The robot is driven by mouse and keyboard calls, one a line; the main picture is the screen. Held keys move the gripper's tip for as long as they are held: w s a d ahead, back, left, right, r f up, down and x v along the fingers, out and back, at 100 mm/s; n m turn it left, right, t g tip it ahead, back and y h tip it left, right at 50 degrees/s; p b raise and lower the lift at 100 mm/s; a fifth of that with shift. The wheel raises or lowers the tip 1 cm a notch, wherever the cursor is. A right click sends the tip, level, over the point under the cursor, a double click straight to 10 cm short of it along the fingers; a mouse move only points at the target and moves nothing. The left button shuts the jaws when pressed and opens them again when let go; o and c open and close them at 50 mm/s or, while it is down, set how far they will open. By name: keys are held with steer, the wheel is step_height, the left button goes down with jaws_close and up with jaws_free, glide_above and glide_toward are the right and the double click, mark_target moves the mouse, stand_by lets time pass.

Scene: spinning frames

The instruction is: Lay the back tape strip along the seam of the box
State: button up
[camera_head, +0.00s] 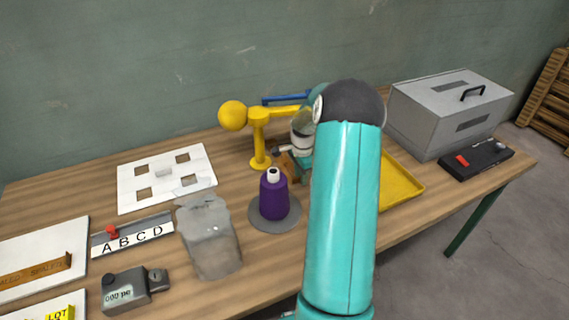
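My teal arm covers the middle right of the view and hides much of the work area. My gripper (288,151) is mostly hidden behind the arm, low over the table by a small brown object. I cannot tell whether its fingers are open or shut. The brown object (298,168) may be the box; only its left part shows, and its seam cannot be made out. A blue bar (284,99) shows behind the yellow stand, partly hidden by my arm. I cannot identify any tape strip for certain.
A yellow stand with a ball end (257,135) rises just left of the brown object. A yellow tray (402,183) and a large grey case (450,110) are right. A white plate with square holes (150,168) lies left.

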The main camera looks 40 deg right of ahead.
steer(key=shift+c, duration=0.2)
jaws_close()
steer(key=shift+r, duration=0.2)
